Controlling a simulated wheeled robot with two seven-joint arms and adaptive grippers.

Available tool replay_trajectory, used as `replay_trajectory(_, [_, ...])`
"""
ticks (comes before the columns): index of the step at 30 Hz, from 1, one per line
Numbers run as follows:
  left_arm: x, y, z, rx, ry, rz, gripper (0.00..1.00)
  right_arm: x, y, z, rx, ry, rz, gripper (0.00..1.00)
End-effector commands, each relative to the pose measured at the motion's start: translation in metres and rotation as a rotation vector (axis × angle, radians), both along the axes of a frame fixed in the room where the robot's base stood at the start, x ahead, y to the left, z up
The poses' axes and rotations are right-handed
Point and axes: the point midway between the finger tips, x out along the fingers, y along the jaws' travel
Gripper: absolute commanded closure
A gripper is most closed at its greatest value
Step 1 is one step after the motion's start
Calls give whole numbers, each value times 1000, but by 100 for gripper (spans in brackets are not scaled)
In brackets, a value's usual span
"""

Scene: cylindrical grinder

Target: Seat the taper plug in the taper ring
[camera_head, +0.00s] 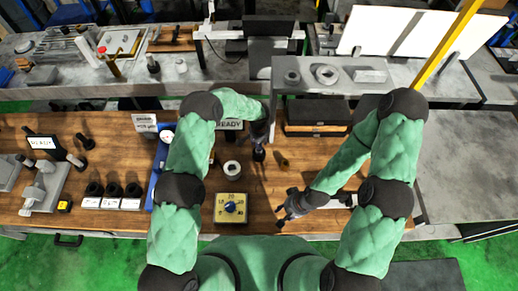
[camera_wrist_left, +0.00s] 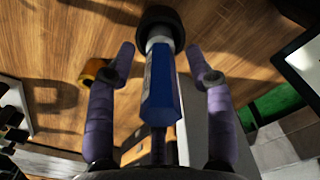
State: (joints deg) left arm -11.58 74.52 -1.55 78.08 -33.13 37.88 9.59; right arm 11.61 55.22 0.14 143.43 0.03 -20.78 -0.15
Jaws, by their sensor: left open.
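My left gripper (camera_head: 259,150) points down over the middle of the wooden bench. In the left wrist view its two fingers (camera_wrist_left: 160,60) are open, one on each side of a blue faceted handle (camera_wrist_left: 160,95), with gaps on both sides. The handle has a grey collar and a black round part (camera_wrist_left: 160,28) at its far end; it looks like the taper plug. A light grey ring (camera_head: 232,168) with a dark hole lies left of this gripper. A small brass ring (camera_head: 283,162) lies to its right. I cannot tell which is the taper ring. My right gripper (camera_head: 284,213) is open and empty, low over the bench.
Several black cylinders (camera_head: 113,190) stand on labels at the left. A blue stand (camera_head: 158,170) is partly behind my left arm. A dark case (camera_head: 317,118) sits at the back. A grey table (camera_head: 465,150) is at right.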

Motion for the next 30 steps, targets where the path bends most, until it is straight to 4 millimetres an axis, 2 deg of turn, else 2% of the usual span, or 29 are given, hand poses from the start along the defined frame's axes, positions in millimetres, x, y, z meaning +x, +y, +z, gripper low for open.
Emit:
replay_trajectory(2, [0, 0, 0, 0, 0, 0, 47, 0, 0, 0, 0, 0, 0, 60])
replay_trajectory(3, [0, 0, 0, 0, 0, 0, 53, 0, 0, 0, 0, 0, 0, 60])
replay_trajectory(8, [0, 0, 0, 0, 1, 0, 98, 0, 0, 0, 0, 0, 0, 60])
replay_trajectory(9, [0, 0, 0, 0, 1, 0, 100, 0, 0, 0, 0, 0, 0, 60])
replay_trajectory(22, [1, 0, 5, 0, -2, 0, 100, 0, 0, -2, 0, 0, 0, 60])
replay_trajectory(26, [2, 0, 16, 0, -4, -1, 100, 0, 0, -6, 0, 0, 0, 60])
replay_trajectory(30, [-1, -4, 38, 0, -4, -3, 100, 0, 0, -12, 0, 0, 0, 60])
